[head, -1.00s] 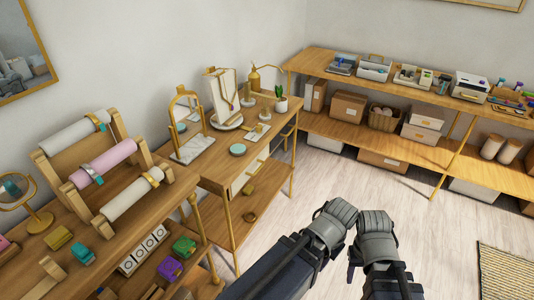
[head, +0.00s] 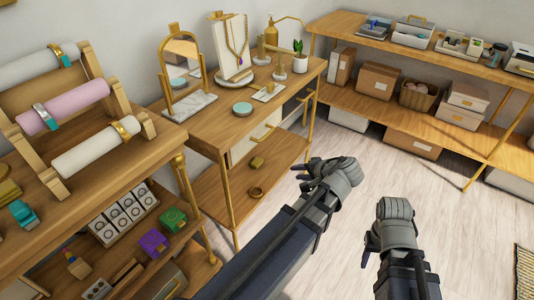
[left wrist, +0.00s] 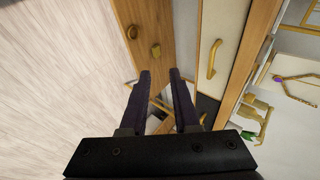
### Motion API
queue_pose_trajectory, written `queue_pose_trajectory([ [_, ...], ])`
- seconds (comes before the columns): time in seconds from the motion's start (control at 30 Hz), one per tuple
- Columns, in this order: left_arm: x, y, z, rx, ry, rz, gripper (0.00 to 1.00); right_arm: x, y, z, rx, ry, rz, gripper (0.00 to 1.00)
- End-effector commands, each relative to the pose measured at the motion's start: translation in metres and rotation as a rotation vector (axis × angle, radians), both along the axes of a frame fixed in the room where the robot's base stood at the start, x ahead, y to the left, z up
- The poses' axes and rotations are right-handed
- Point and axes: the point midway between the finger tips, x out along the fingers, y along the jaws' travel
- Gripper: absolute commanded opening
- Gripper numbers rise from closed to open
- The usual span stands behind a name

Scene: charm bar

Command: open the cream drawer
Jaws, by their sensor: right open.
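The cream drawer (head: 242,148) sits under the top of the wooden table and looks shut. Its brass bar handle (head: 263,132) is on the front face. In the left wrist view the cream front (left wrist: 231,22) and its handle (left wrist: 213,59) lie to the upper right of the fingers. My left gripper (head: 304,173) is in front of the table, right of the drawer and apart from the handle. In the left wrist view its two dark fingers (left wrist: 160,74) are spread with nothing between them. My right gripper (head: 371,243) is open, low over the floor, away from the furniture.
A dark drawer (head: 297,107) is beside the cream one. The table top (head: 207,125) carries a mirror, a necklace stand and a plant (head: 298,62). Its lower shelf (head: 215,190) holds small brass-coloured items. A bracelet rack stands at left. The floor (head: 345,140) beyond is clear.

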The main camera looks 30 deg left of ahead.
Motion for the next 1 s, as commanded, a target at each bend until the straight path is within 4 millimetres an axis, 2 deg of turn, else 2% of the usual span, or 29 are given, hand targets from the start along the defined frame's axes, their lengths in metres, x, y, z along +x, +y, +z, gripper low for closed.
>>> queue_pose_trajectory([
  [0.03, 0.013, 0.016, -0.026, 0.067, -0.027, 0.002, 0.3, 0.0, 0.0, -0.038, 0.0, 0.0, 0.001, 0.5],
  [0.3, 0.059, 0.086, -0.043, 0.448, -0.139, -0.033, 0.3, 0.001, 0.0, -0.132, -0.001, -0.001, 0.004, 0.5],
  [0.5, 0.083, 0.115, -0.046, 0.697, -0.171, -0.074, 0.3, 0.001, 0.0, -0.188, -0.002, -0.002, 0.006, 0.5],
  [0.7, 0.096, 0.127, -0.045, 0.854, -0.176, -0.107, 0.3, 0.001, -0.001, -0.217, -0.003, -0.002, 0.007, 0.5],
  [1.0, 0.1, 0.13, -0.039, 0.912, -0.174, -0.12, 0.3, 0.001, -0.001, -0.223, -0.003, -0.002, 0.008, 0.5],
])
